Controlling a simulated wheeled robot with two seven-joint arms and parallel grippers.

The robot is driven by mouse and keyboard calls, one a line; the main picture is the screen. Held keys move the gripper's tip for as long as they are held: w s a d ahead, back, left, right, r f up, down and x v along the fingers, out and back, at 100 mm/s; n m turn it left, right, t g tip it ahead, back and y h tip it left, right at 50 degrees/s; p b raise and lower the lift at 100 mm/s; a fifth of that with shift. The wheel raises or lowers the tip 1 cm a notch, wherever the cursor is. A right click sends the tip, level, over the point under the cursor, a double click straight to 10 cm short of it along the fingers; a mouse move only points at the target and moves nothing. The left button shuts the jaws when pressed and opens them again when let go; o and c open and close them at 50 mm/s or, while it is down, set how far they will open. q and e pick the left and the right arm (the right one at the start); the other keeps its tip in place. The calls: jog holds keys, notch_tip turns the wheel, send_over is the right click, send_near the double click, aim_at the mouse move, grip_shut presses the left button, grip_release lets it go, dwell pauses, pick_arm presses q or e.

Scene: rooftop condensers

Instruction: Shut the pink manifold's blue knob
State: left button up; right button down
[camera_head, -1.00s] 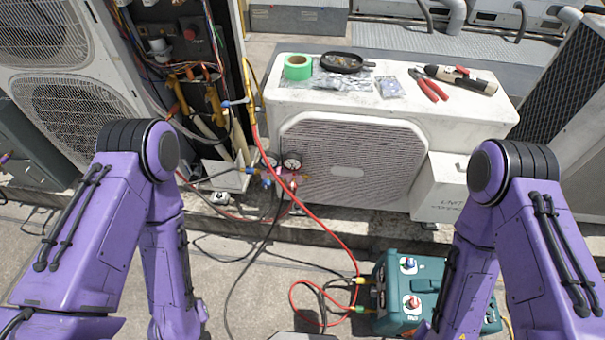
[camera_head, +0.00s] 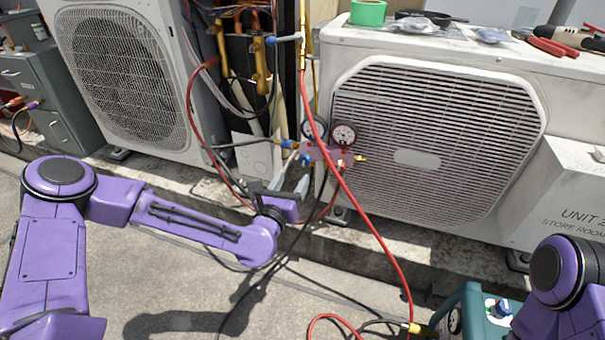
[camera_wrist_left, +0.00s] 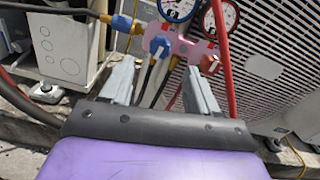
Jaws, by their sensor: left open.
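The pink manifold (camera_head: 322,153) with two round gauges hangs in front of the right condenser, and it also shows in the left wrist view (camera_wrist_left: 184,46). Its blue knob (camera_wrist_left: 160,46) faces the left wrist camera, left of a red knob (camera_wrist_left: 208,63). A blue hose fitting (camera_wrist_left: 123,23) is at the manifold's left end. My left gripper (camera_head: 291,178) is open just below and in front of the manifold. In the left wrist view, its fingers (camera_wrist_left: 158,70) point toward the blue knob, which appears between and beyond the tips, apart from them. My right gripper is out of view.
Red (camera_head: 362,218) and black hoses hang beside and behind my left gripper. The right condenser (camera_head: 435,140) stands close behind the manifold. A teal machine (camera_head: 470,305) sits at the lower right. The paving at front centre has hoses across it.

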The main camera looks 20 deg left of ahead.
aim_at(304, 161)
pick_arm(q)
jog(key=w+b, duration=0.1)
jog(key=w, duration=0.3)
jog(key=w+b, duration=0.1)
jog(key=w, duration=0.3)
jog(key=shift+w+d+f, duration=0.1)
jog(key=shift+w+d, duration=0.05)
jog(key=shift+d, duration=0.05)
jog(key=shift+w, duration=0.35)
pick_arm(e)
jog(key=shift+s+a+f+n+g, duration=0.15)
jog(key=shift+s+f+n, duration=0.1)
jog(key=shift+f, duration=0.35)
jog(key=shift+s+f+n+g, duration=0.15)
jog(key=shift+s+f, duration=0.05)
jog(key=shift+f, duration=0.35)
pick_arm(q)
jog(key=c, duration=1)
jog(key=shift+c, duration=0.2)
